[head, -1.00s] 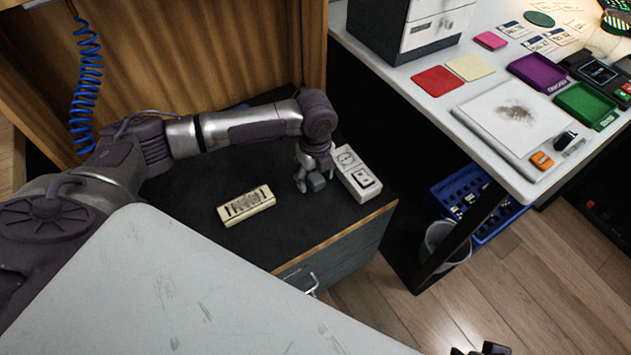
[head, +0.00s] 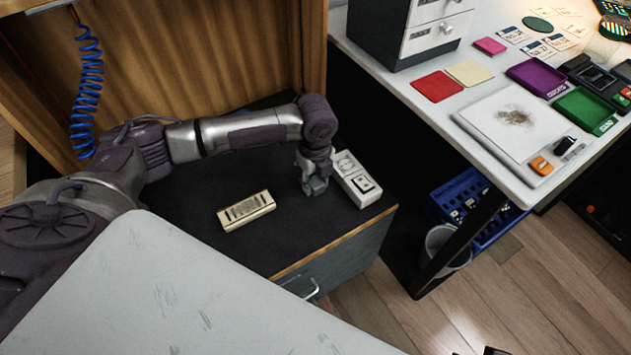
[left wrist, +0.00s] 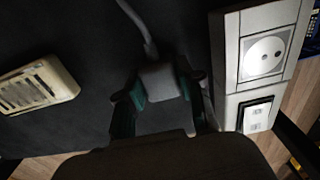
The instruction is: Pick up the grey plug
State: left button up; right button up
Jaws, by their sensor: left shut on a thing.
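The grey plug (left wrist: 160,82) sits between the green-padded fingers of my left gripper (left wrist: 155,100), with its grey cable running up and away in the left wrist view. In the head view my left gripper (head: 314,188) points down over the dark cabinet top, just left of a white double socket block (head: 372,198). It is shut on the plug, which the fingers largely hide there. I cannot tell whether the plug touches the surface. A small dark part at the bottom edge of the head view may be my right gripper (head: 494,351); its state does not show.
A cream slotted block (head: 246,211) lies on the cabinet top (head: 285,235), left of the gripper. The socket block also stands close on the right in the left wrist view (left wrist: 225,75). A white worktable (head: 425,100) stands at the right, with a blue crate (head: 490,230) below.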

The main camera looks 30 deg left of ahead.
aim_at(319, 182)
pick_arm(q)
jog(key=r, duration=0.2)
jog(key=d+r+p, duration=0.1)
jog(key=r, duration=0.1)
jog(key=shift+r+p, duration=0.3)
jog(key=d+r+p, duration=0.2)
jog(key=d+r, duration=0.4)
jog(key=d, duration=0.4)
jog(key=shift+d, duration=0.35)
pick_arm(e)
notch_tip(319, 182, down, 13)
jog(key=shift+a+f+g, duration=0.15)
jog(key=shift+g, duration=0.25)
pick_arm(q)
jog(key=shift+f, duration=0.1)
pick_arm(e)
jog(key=shift+w, duration=0.1)
pick_arm(q)
jog(key=shift+f, duration=1.9)
pick_arm(e)
jog(key=shift+w+r, duration=0.1)
jog(key=shift+r, duration=0.4)
pick_arm(q)
jog(key=shift+w, duration=0.1)
